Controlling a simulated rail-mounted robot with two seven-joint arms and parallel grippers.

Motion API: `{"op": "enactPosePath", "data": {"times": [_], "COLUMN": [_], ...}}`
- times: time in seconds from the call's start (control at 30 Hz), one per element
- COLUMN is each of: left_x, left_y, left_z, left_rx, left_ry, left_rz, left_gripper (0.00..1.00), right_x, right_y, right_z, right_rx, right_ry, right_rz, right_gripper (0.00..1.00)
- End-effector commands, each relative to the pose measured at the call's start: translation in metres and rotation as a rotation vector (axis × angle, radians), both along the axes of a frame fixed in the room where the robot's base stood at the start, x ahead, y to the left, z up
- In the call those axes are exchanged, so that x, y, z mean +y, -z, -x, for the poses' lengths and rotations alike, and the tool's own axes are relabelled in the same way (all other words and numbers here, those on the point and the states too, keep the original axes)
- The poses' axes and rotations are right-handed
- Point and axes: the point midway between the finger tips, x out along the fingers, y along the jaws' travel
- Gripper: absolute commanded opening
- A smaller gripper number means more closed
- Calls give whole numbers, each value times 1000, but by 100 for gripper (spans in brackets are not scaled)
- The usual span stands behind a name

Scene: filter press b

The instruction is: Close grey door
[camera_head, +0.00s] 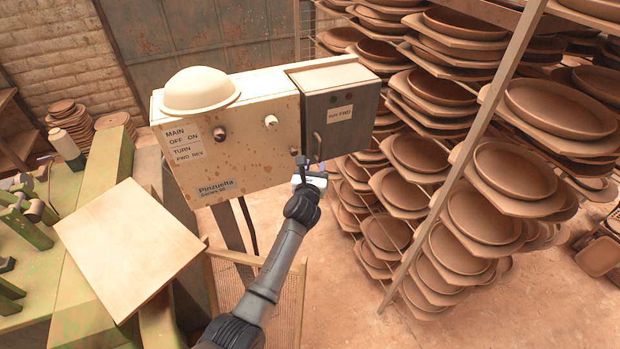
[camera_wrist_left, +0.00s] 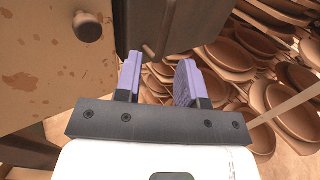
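The grey door (camera_head: 345,118) is the dark front panel at the right end of the beige control box (camera_head: 250,140). It carries an "AUX FWD" label and a small upright handle (camera_head: 317,143) near its left edge. The door looks nearly in line with the box front; I cannot tell whether it is fully shut. My left gripper (camera_head: 312,168) is just below the handle in the head view. In the left wrist view, its purple fingers (camera_wrist_left: 160,82) are apart and empty, with the handle tip (camera_wrist_left: 149,50) just beyond them. My right gripper is out of view.
A white hard hat (camera_head: 198,90) lies on top of the box. Racks of brown plates (camera_head: 485,215) stand close on the right, behind a slanted post. A tilted beige board (camera_head: 128,245) rests on green machinery at left. Bare floor shows below the box.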

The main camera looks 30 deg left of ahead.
Motion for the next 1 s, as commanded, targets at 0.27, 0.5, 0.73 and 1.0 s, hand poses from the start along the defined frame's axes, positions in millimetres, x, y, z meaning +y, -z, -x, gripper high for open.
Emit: {"op": "enactPosePath", "data": {"times": [0.27,0.5,0.73,1.0], "left_x": [-11,-16,-18,-18], "left_y": [1,2,2,2], "left_z": [41,59,65,65], "left_rx": [2,1,3,3], "left_ry": [2,0,0,0], "left_rz": [1,0,1,2], "left_gripper": [36,36,36,36], "right_x": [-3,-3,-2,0], "right_y": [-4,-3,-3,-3], "right_z": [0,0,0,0], "right_rx": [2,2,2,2], "right_ry": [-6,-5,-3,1], "right_rz": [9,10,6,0], "right_gripper": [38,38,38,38]}}
